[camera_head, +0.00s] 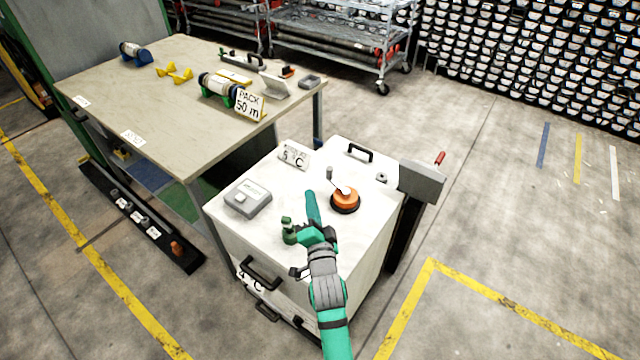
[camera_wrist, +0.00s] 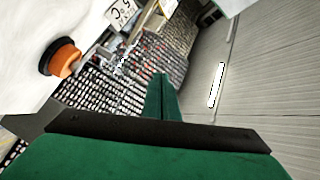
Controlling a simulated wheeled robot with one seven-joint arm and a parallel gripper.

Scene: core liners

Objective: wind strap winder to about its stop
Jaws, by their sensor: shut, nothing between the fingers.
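I cannot tell for sure which part is the strap winder. One candidate is the round orange knob (camera_head: 345,198) on a black base, on the white cabinet top; it also shows at the left of the wrist view (camera_wrist: 62,60). Another is the grey metal housing (camera_head: 421,182) with a red handle (camera_head: 440,158) at the cabinet's right side. My gripper (camera_head: 311,197) is above the cabinet top, just left of the orange knob and apart from it. Its green fingers (camera_wrist: 160,97) are together and empty in the wrist view.
The white cabinet (camera_head: 290,185) also carries a grey box (camera_head: 248,198), a "5 C" sign (camera_head: 294,155) and a black handle (camera_head: 357,152). A workbench (camera_head: 150,95) with tools stands behind left. A wire cart (camera_head: 345,45) and a full rack (camera_head: 540,60) stand at the back. The right floor is clear.

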